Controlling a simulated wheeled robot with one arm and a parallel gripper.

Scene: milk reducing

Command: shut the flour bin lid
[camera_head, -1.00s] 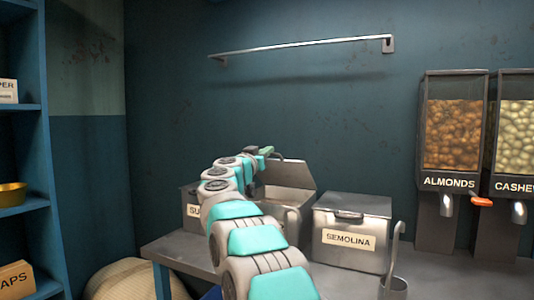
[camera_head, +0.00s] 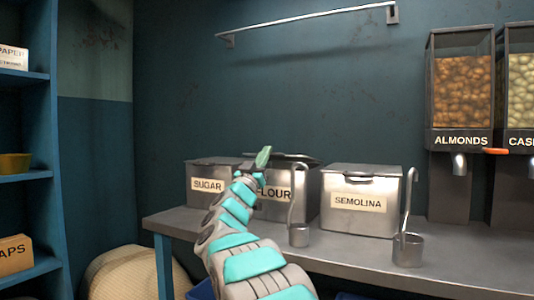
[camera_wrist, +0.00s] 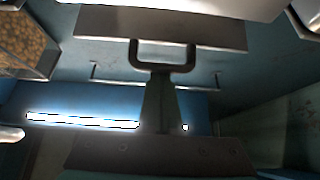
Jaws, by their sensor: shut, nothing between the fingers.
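The flour bin (camera_head: 275,211) is a metal box between the sugar and semolina bins, partly hidden by my arm. Its lid (camera_head: 300,158) now lies low over the top, with a dark edge showing; I cannot tell whether it sits fully flush. My gripper (camera_head: 263,157) has green fingers, shut and empty, at the lid's front left in the head view. In the wrist view the shut fingers (camera_wrist: 160,100) point at a dark handle (camera_wrist: 163,63) on a grey metal plate, seemingly the lid. Contact is unclear.
The sugar bin (camera_head: 205,185) stands left and the semolina bin (camera_head: 362,200) right. Nut dispensers (camera_head: 459,95) stand at right. A rail (camera_head: 310,20) crosses the wall above.

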